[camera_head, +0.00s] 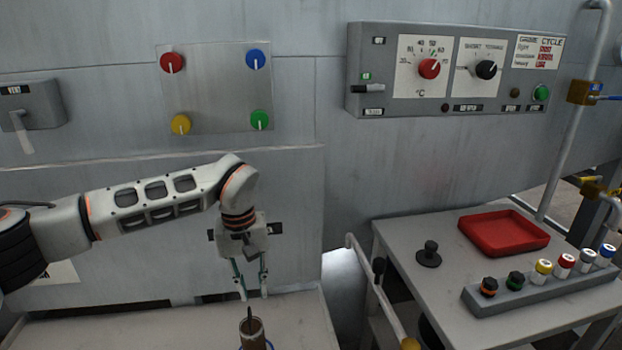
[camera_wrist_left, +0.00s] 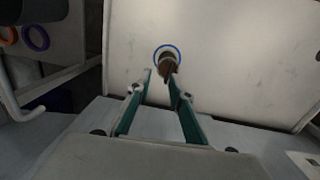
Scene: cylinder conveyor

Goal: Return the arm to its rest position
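My left arm (camera_head: 150,200) reaches in from the left in the head view. Its gripper (camera_head: 254,293) points down over the pale table, with its two thin fingers apart. It also shows in the left wrist view (camera_wrist_left: 161,76), with green fingers spread and nothing clearly held. A brown cylinder (camera_head: 255,334) with a dark stick-like piece at its top stands below the fingertips. In the left wrist view a blue ring (camera_wrist_left: 166,46) surrounds the cylinder's base, and its brown top (camera_wrist_left: 167,66) appears near the fingertips; contact cannot be told. My right gripper is not in view.
A grey cart (camera_head: 405,240) at right holds a red tray (camera_head: 504,251), a black knob-like piece (camera_head: 429,257) and a rack (camera_head: 530,291) of several capped cylinders. A rail (camera_head: 372,290) stands between table and cart. A control panel (camera_head: 370,70) is on the wall behind.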

